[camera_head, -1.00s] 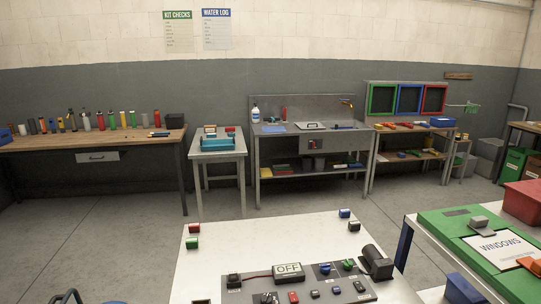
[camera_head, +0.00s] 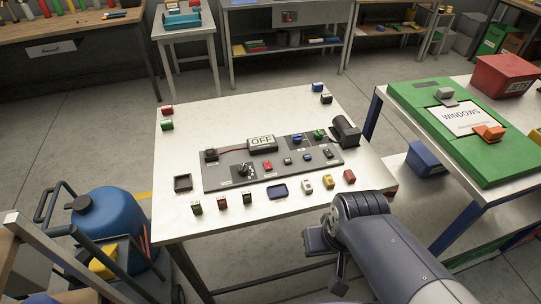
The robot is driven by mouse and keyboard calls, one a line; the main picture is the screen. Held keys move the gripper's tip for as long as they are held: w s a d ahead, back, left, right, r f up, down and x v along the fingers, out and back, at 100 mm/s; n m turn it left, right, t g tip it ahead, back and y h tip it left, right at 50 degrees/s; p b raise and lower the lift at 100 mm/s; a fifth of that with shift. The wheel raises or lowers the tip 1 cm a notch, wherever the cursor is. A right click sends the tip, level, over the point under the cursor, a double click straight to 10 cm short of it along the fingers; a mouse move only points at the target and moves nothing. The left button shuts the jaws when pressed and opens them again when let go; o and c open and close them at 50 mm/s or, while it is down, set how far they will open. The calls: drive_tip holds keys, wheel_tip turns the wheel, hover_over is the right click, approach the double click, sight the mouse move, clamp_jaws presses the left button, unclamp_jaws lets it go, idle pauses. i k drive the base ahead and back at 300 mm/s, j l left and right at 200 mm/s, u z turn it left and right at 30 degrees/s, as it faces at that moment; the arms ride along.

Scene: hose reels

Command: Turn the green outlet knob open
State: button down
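A small green knob (camera_head: 319,134) stands at the upper right of the dark control panel (camera_head: 215,180) on the white table. A blue knob (camera_head: 297,139) is to its left on the same panel. A black cylindrical part (camera_head: 345,132) stands just right of the green knob. The knob is too small to tell how far it is turned. My gripper (camera_head: 322,246) hangs off the table's front right edge, well apart from the knob. Its fingers are partly hidden and I cannot tell whether they are open.
Several small coloured blocks, such as a yellow one (camera_head: 328,182), line the table's front. A green board (camera_head: 433,100) lies on the right table. A blue tank (camera_head: 111,219) stands at left. Floor shows between the tables.

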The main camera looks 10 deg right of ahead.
sight(319, 134)
drive_tip(key=i+l+u, duration=0.3)
drive_tip(key=i+l, duration=0.4)
drive_tip(key=i, duration=0.1)
